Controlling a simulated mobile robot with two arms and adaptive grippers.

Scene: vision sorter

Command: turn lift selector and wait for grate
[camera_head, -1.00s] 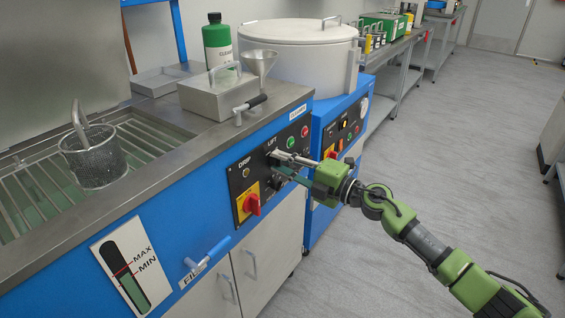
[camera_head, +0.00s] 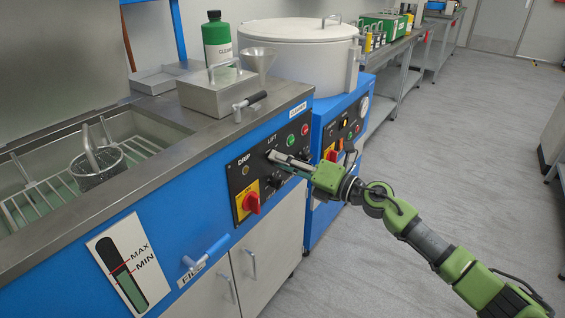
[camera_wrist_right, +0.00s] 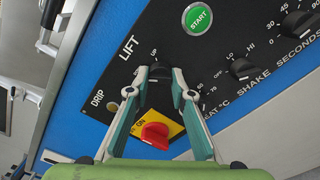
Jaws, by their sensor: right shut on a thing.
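The lift selector (camera_wrist_right: 158,78) is a small black knob under the word LIFT on the black control panel. My right gripper (camera_wrist_right: 160,82) is shut on it, one fingertip on each side. In the head view my right gripper (camera_head: 276,156) reaches the panel from the right and hides the knob. The knob's exact pointing direction is hard to tell. The grate (camera_head: 40,192) of pale bars sits down inside the steel tank at left, below the rim. A wire mesh basket (camera_head: 97,168) with an upright handle stands on it. My left gripper is not in view.
A red rotary switch on a yellow plate (camera_wrist_right: 155,134) lies just below my fingers. A green START button (camera_wrist_right: 197,18) and other black knobs are nearby. A blue-handled valve (camera_head: 205,256) sticks out at lower left. The floor at right is clear.

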